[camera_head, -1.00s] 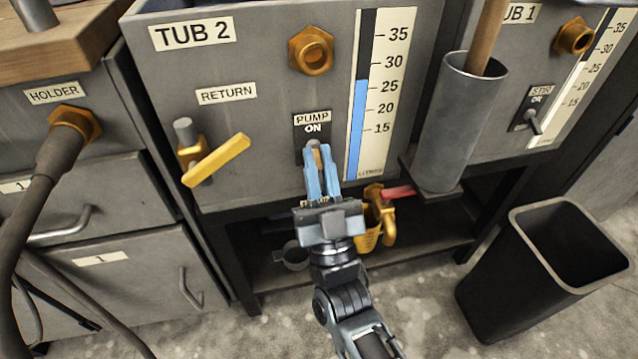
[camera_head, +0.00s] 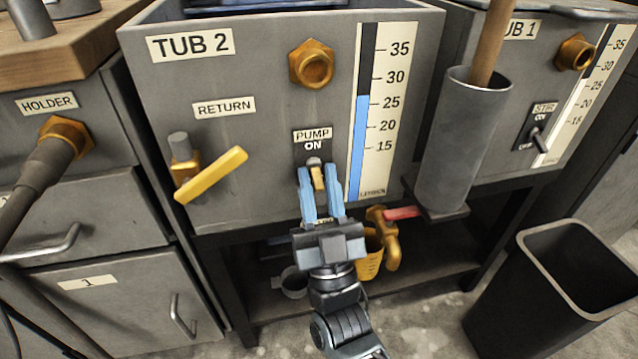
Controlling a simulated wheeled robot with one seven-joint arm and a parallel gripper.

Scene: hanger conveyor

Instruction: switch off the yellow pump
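The pump switch (camera_head: 314,162) is on the front of the grey tub 2 (camera_head: 270,140), under a label reading PUMP, with ON printed above the lever. A small yellowish lever (camera_head: 318,179) shows between the fingers of my gripper (camera_head: 319,182). The lever seems to slant down from its grey pivot, but its lower end and the lower part of the switch plate are hidden. My gripper's blue fingers are apart, one on each side of the lever. I cannot tell whether either finger touches it.
A yellow return valve handle (camera_head: 211,174) sticks out left of the switch. A grey cylinder (camera_head: 462,140) with a wooden stick stands at right. Below are a brass tap (camera_head: 388,240) with a red handle and a yellow jug (camera_head: 369,262). A black bin (camera_head: 570,260) stands right.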

